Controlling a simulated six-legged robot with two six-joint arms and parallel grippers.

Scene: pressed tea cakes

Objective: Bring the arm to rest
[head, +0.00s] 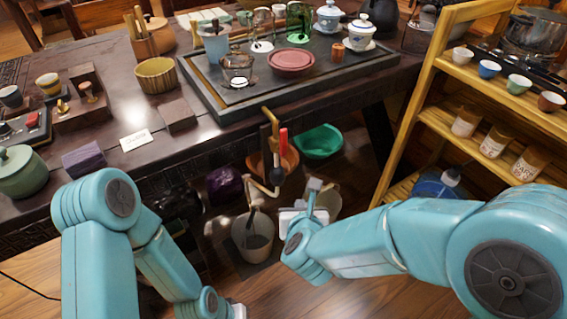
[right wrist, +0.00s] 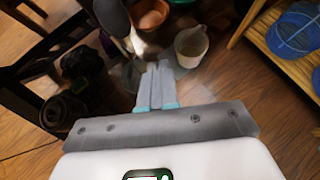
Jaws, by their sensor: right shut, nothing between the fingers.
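My right gripper (head: 314,186) is at the end of the blue arm that comes in from the right. It is over the floor in front of the table and below the table top's level. In the right wrist view its two grey fingers (right wrist: 156,84) are together with nothing between them. My left arm (head: 100,215) bends down at the lower left. Its gripper's fingers are out of the picture.
A wooden shelf (head: 425,112) stands right. A bucket (head: 253,238) and a green basin (head: 318,141) are low near my right gripper. Open floor (right wrist: 235,110) lies right.

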